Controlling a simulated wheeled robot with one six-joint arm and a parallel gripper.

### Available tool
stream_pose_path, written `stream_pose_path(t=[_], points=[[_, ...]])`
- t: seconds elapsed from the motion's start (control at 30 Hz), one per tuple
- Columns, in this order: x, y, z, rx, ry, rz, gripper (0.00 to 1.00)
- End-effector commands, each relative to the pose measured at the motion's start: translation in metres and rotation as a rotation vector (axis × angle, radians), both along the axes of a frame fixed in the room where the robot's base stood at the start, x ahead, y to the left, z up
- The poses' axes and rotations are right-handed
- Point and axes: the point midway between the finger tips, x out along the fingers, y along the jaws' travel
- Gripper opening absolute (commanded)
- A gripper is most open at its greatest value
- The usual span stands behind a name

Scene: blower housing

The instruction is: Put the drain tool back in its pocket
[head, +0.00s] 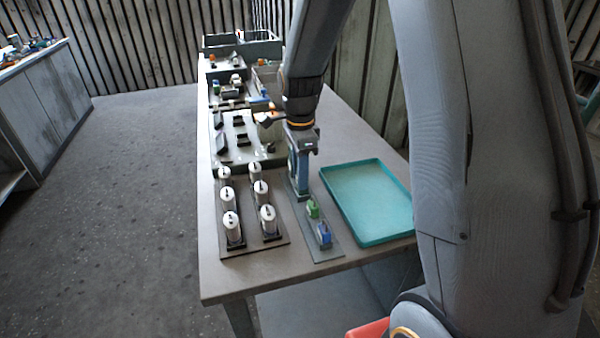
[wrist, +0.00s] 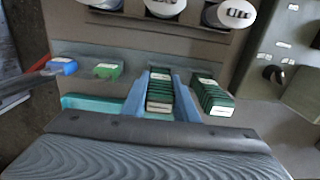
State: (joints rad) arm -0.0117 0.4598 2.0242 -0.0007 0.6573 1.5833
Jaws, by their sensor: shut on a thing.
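My gripper (head: 300,192) is low over the far part of a narrow grey strip (head: 326,256) on the bench. In the wrist view its two blue fingers (wrist: 161,98) close around a dark green, ridged piece with pale labels (wrist: 160,88). I take this held piece as the drain tool. I cannot tell whether its lower end is in a pocket or above it. A similar dark green ridged piece (wrist: 213,97) shows just right of the fingers. A green-topped piece (head: 313,208) and a blue-topped piece (head: 323,235) stand in the strip's near part.
A teal tray (head: 368,200) lies right of the strip. White cylinders (head: 231,228) stand in two rows on a board at the left. Farther back are a grey fixture tray (head: 238,145) and dark bins (head: 240,45). The bench's near edge is clear.

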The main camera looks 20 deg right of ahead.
Motion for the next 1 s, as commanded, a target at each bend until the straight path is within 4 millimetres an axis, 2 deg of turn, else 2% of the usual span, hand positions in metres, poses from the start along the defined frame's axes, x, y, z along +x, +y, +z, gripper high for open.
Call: stream_pose_path(t=[0.37, 0.4, 0.5, 0.8, 1.0], points=[[0.000, 0.000, -0.007, 0.000, 0.001, 0.000, 0.11], [0.000, 0.000, -0.007, 0.000, 0.001, 0.000, 0.33], [0.000, 0.000, -0.007, 0.000, 0.000, 0.000, 0.48], [0.000, 0.000, -0.005, 0.000, 0.000, 0.000, 0.48], [0.002, 0.000, 0.015, 0.000, -0.005, 0.000, 0.48]])
